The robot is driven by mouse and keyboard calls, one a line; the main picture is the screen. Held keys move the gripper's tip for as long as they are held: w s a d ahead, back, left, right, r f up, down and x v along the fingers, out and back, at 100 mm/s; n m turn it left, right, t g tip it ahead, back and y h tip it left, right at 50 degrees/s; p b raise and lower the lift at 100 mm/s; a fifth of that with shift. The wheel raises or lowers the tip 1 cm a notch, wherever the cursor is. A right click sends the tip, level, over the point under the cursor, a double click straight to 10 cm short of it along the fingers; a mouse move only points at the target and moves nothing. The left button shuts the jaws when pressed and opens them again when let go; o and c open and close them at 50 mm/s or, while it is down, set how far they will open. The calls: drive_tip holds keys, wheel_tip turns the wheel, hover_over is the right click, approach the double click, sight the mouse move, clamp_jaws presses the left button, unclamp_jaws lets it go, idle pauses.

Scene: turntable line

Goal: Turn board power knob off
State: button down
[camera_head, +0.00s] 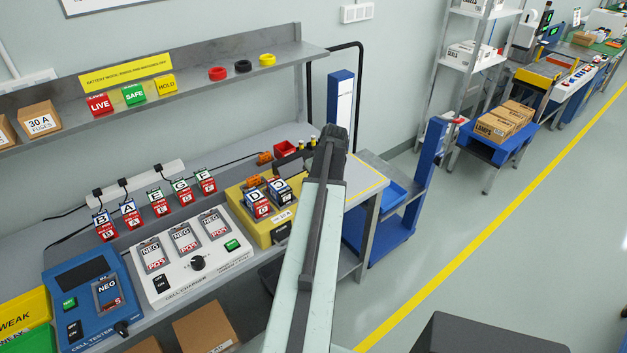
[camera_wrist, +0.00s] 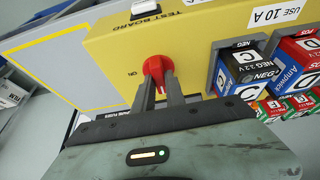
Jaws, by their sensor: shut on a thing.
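The board power knob (camera_wrist: 157,72) is red and sits on the yellow test board (camera_wrist: 112,42) in the wrist view. My gripper (camera_wrist: 160,90) is shut on the knob, with one dark finger on each side of it. The fingers hide the knob's lower part. An "ON" label (camera_wrist: 131,73) is printed left of the knob. I cannot clearly tell the knob's pointer direction. In the head view the yellow test board (camera_head: 237,199) stands on the bench, partly behind my arm, which hides the knob and my gripper there.
Battery C (camera_wrist: 243,72) and battery D (camera_wrist: 300,60) sit in the board beside the knob. A white cell charger (camera_head: 160,290) and a blue cell tester (camera_head: 88,325) stand left on the bench. More batteries stand behind the charger. A shelf (camera_head: 200,68) runs above.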

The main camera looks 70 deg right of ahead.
drive_tip(key=shift+w, duration=0.2)
drive_tip(key=c, duration=1.4)
unclamp_jaws()
drive_tip(key=p+v, duration=0.7)
drive_tip(key=v, duration=0.1)
drive_tip(key=shift+f, duration=0.1)
